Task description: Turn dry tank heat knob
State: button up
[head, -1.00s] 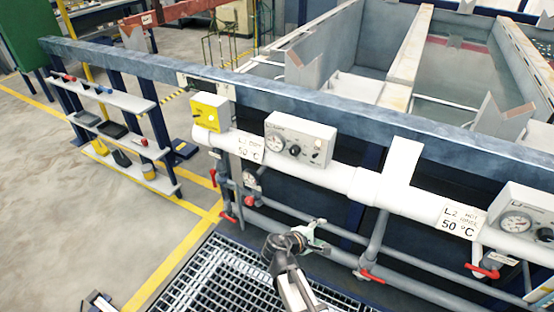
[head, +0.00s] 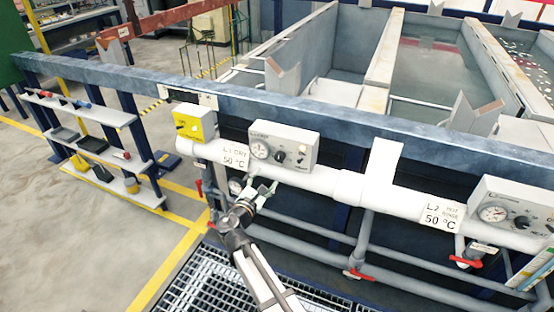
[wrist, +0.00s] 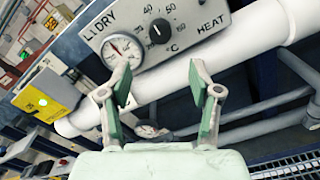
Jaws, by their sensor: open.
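The L1 DRY control box (head: 284,146) is a grey panel on the white pipe, with a round gauge and a black knob (head: 279,156). In the wrist view the box (wrist: 180,27) is tilted. It shows the gauge (wrist: 123,50), a black temperature knob (wrist: 161,31) with a scale around it, and the word HEAT at its right, where the panel is cut off by the top edge. My gripper (head: 262,190) is below the box in the head view. In the wrist view my gripper (wrist: 161,72) is open and empty, its green-padded fingers apart below the black knob, not visibly touching it.
A yellow box (head: 195,122) sits left of the panel. The white pipe (head: 325,182) runs below the panel. Another control box (head: 515,212) is at the right. Red valve handles (head: 358,274) sit lower. A shelf (head: 90,140) stands at the left.

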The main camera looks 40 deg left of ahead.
aim_at(278, 159)
jog(key=p+x, duration=0.2)
jog(key=x, duration=0.9)
jog(key=c, duration=1.1)
